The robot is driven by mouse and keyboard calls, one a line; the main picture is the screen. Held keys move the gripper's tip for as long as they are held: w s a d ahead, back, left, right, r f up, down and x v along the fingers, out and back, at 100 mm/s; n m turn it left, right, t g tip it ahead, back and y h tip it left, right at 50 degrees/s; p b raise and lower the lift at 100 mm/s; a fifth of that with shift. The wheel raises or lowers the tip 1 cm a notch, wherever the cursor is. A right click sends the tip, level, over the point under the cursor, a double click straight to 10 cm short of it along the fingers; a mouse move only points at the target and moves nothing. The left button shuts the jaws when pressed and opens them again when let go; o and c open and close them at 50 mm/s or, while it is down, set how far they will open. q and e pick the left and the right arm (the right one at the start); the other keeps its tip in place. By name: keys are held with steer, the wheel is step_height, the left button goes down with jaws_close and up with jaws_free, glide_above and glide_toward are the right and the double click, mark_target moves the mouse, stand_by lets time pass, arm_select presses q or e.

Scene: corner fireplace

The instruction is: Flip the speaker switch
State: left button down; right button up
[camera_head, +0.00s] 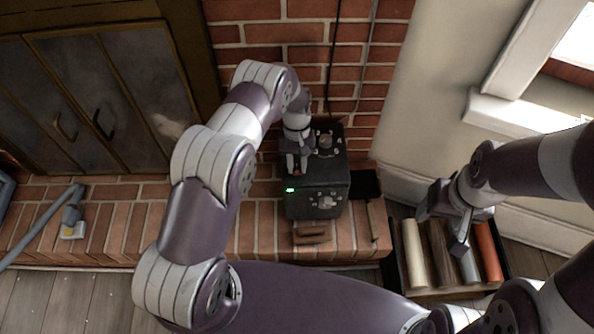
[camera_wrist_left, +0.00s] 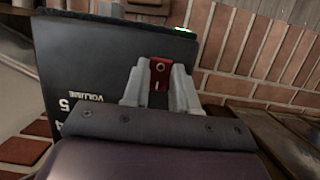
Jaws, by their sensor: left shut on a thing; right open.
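The speaker (camera_head: 317,192) is a dark box on the brick hearth, with knobs on its top and front and a small green light on its front. In the left wrist view its dark top panel (camera_wrist_left: 95,75) shows "VOLUME" lettering. The red switch (camera_wrist_left: 160,73) sits between the fingers of my left gripper (camera_wrist_left: 160,88), which is shut on it. In the head view my left gripper (camera_head: 297,165) reaches down onto the speaker's top left, and the switch is mostly hidden there. My right gripper (camera_head: 447,215) is open and empty at the right, above a crate.
The crate (camera_head: 447,293) on the floor holds several cylinders. A brick wall (camera_head: 270,43) with hanging cables stands behind the speaker. Fireplace doors (camera_head: 95,95) are at the left. A blue-grey tool (camera_head: 72,215) lies on the hearth (camera_head: 120,225). A window sill (camera_head: 515,112) is at the right.

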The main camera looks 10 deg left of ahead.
arm_select(q)
steer(key=shift+w+f, duration=0.1)
steer(key=shift+f, duration=0.05)
steer(key=shift+g, duration=0.3)
steer(key=c, duration=0.9)
jaws_free()
arm_select(e)
steer(key=shift+f, duration=0.35)
arm_select(q)
steer(key=shift+r, duration=0.2)
